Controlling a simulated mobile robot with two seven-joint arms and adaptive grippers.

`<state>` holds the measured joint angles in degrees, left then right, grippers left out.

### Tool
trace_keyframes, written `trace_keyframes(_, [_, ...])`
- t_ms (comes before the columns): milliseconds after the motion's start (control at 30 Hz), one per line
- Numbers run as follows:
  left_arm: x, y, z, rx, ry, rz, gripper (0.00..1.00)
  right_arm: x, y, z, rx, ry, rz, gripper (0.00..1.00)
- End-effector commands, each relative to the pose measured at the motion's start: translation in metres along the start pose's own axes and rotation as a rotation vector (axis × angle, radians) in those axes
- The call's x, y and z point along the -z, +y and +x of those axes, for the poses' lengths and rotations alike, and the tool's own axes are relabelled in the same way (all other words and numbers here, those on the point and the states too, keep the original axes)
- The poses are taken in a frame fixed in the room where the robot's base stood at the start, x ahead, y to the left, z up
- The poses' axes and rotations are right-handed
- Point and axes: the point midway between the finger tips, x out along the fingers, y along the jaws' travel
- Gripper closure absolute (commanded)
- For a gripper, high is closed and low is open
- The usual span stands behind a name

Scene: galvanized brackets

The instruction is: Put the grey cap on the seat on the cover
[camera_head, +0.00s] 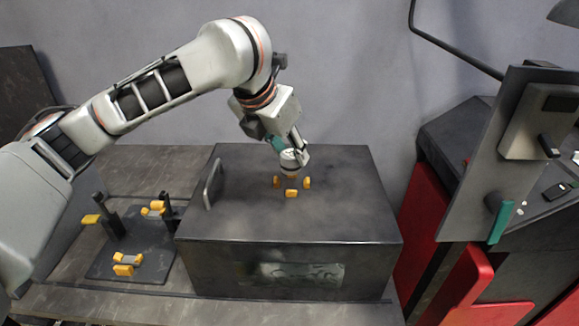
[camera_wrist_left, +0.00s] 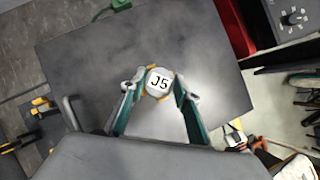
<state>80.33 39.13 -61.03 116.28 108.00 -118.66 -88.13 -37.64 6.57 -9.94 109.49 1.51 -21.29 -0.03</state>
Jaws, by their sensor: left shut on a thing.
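My left gripper (camera_head: 293,162) is shut on the grey cap, over the dark cover (camera_head: 340,212). In the left wrist view the cap (camera_wrist_left: 158,82) is a pale, faceted round piece marked J5, between the teal fingertips (camera_wrist_left: 159,88). The seat is ringed by yellow blocks (camera_head: 291,193) on the cover's top; they show around the cap's edge in the wrist view. The cap appears just above or among these blocks; I cannot tell whether it touches the seat. The seat's middle is hidden under the cap. My right gripper is not in view.
A grey handle (camera_head: 213,184) stands on the cover's left side. Left of it, a dark fixture plate (camera_head: 131,245) carries yellow-tipped clamps and posts. At the right stand an upright panel with a teal lever (camera_head: 501,222) and red cabinets (camera_head: 422,225). The cover's top is otherwise clear.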

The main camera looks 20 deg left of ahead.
Motion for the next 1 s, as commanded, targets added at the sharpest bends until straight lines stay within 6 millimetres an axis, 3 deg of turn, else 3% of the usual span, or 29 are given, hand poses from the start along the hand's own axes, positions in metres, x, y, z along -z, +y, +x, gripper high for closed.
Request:
trace_keyframes(400, [0.021, 0.0, 0.036, 0.001, 0.001, -0.001, 0.92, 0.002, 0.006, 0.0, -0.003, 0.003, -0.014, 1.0])
trace_keyframes(767, [0.022, 0.0, 0.038, 0.0, -0.001, 0.0, 0.92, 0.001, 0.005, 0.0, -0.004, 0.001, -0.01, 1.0])
trace_keyframes(800, [0.022, 0.0, 0.039, 0.0, 0.0, 0.0, 0.61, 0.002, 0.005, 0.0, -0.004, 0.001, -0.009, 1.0])
trace_keyframes(833, [0.022, 0.0, 0.038, 0.0, 0.0, 0.0, 0.53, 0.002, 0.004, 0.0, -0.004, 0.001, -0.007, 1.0])
trace_keyframes(1000, [0.022, 0.0, 0.039, 0.0, 0.0, 0.0, 0.52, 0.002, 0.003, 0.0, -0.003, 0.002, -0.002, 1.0])
